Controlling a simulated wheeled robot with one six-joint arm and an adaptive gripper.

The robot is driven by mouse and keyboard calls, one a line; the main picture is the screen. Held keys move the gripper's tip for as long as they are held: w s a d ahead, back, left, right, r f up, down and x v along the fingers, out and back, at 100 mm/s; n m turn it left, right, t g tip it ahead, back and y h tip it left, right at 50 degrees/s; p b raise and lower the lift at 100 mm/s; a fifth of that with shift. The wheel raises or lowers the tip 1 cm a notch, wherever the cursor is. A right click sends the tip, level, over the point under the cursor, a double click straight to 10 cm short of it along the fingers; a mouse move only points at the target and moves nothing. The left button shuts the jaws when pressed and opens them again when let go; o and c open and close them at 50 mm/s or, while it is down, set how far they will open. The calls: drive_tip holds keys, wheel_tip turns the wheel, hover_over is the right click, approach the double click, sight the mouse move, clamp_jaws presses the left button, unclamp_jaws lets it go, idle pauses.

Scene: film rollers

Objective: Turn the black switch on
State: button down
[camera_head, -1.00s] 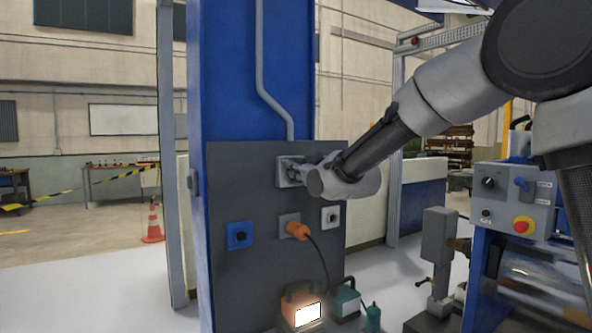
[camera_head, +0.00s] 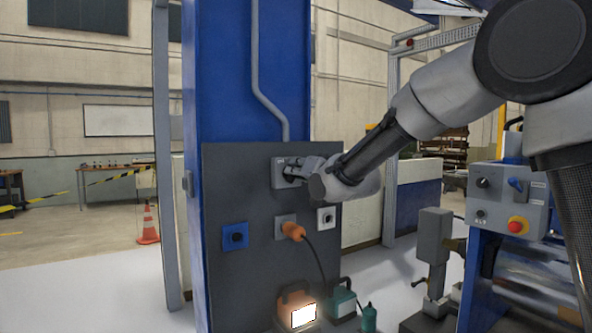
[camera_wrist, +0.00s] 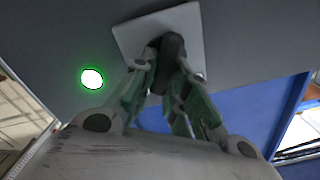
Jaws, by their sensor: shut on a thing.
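The black switch (camera_wrist: 173,48) is a dark knob on a pale square plate, seen in the wrist view. The plate also shows on the dark grey panel in the head view (camera_head: 279,178). My gripper (camera_wrist: 166,66) is shut on the knob, with one finger on each side; it shows in the head view (camera_head: 297,173) against the plate. The fingers and wrist partly cover the knob, so its exact angle is hard to tell. A green lamp (camera_wrist: 92,79) glows to the left of the plate in the wrist view.
The dark grey panel (camera_head: 260,270) also carries a blue socket (camera_head: 235,236), an orange plug (camera_head: 293,231) with a cable and a white socket (camera_head: 326,218). A lit work lamp (camera_head: 303,316) stands below. A control box (camera_head: 508,200) with a red button is at right.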

drive_tip(key=shift+w+d+f+m, duration=0.1)
drive_tip(key=shift+d+m, duration=0.05)
drive_tip(key=shift+m, duration=1.05)
drive_tip(key=c, duration=1.4)
unclamp_jaws()
drive_tip(key=v, duration=1.2)
